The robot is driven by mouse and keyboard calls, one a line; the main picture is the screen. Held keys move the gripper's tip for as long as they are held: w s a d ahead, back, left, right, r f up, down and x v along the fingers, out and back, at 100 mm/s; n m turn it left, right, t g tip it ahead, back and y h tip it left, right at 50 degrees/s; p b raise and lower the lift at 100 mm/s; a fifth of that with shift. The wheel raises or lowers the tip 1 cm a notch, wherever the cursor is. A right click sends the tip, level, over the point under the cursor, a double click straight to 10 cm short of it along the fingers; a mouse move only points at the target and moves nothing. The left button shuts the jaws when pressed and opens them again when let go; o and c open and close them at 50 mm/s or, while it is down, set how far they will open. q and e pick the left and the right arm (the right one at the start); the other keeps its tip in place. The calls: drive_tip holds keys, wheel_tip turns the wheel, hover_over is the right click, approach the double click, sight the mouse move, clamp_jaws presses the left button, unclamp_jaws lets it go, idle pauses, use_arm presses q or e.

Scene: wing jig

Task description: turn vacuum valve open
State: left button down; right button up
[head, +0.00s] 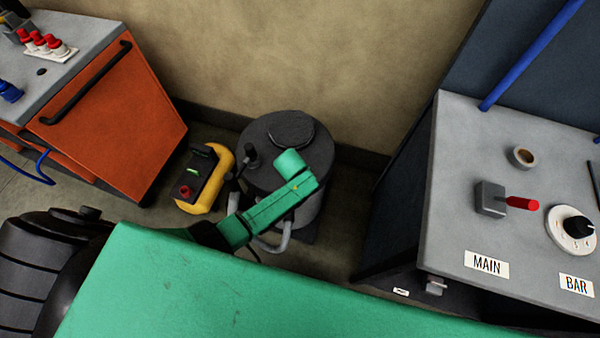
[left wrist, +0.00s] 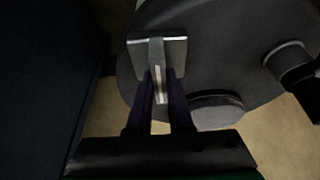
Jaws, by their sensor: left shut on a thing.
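In the left wrist view my left gripper (left wrist: 160,85) is shut on a narrow grey handle (left wrist: 156,48), with a flat grey plate across it. The handle stands out against the dark round top of a tank (left wrist: 230,35). I take it for the vacuum valve, but no label shows. In the head view the same dark tank (head: 322,150) stands on the floor by the wall. A green arm link, apparently mine, reaches over its near side. The fingers and the held handle are hidden there. My right gripper is in neither view.
A green panel (head: 230,295) fills the near foreground. A yellow and black box (head: 211,188) stands left of the tank. An orange cabinet (head: 115,120) is at left. At right, a grey console (head: 455,220) carries a red lever (head: 521,203) marked MAIN and a BAR dial (head: 571,228).

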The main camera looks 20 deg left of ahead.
use_arm(q)
drive_tip(key=shift+w+r, duration=0.1)
drive_tip(key=c, duration=0.8)
unclamp_jaws()
drive_tip(key=p+v, duration=0.2)
drive_tip(key=v, duration=1.2)
drive_tip(key=shift+s+r, duration=0.15)
drive_tip(key=shift+s, duration=0.1)
